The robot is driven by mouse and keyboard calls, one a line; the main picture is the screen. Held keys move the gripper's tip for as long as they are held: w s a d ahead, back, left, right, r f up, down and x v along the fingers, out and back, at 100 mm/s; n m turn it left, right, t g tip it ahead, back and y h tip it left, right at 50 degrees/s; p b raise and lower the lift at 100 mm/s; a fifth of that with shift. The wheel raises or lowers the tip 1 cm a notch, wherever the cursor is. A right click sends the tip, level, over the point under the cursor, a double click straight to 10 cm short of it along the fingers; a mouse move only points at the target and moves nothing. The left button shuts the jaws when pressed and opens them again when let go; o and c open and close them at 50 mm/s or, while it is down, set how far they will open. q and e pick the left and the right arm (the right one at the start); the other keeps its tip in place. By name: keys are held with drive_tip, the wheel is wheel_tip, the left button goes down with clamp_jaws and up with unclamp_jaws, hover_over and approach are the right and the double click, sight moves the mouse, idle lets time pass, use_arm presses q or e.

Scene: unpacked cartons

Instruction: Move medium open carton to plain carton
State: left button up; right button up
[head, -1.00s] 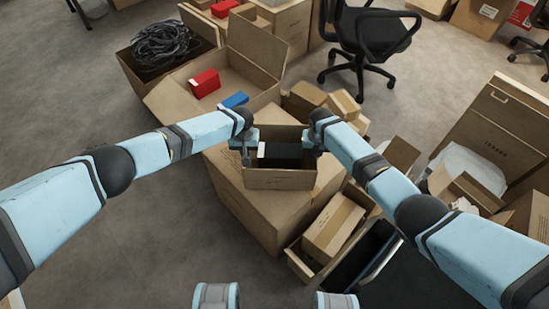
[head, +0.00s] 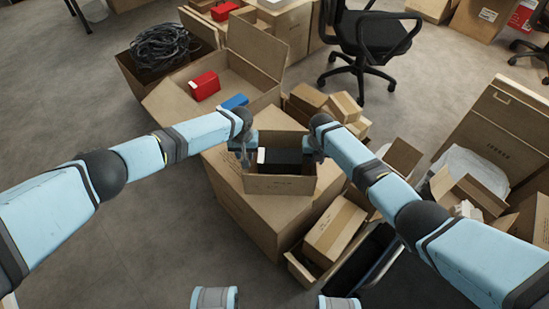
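An open brown carton (head: 278,185) with a black item (head: 283,158) inside shows in the middle of the head view. It is above the top of a larger closed brown carton (head: 245,215); whether it rests on it is hard to tell. My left gripper (head: 244,157) is at the open carton's left wall and my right gripper (head: 312,152) is at its right wall. The fingers are small and partly hidden, so their opening is unclear. Which carton is the plain one is not certain; the closed one beneath fits.
An open carton with a red box (head: 205,85) and a blue box (head: 234,102) stands behind left. A crate with a long carton (head: 335,230) is close at right. Small cartons (head: 306,99) and an office chair (head: 368,40) are behind. Floor at left (head: 90,245) is clear.

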use_arm(q)
wheel_tip(320, 180, up, 10)
drive_tip(key=shift+a+f, duration=0.1)
use_arm(e)
wheel_tip(320, 180, up, 12)
idle(0.5)
idle(0.4)
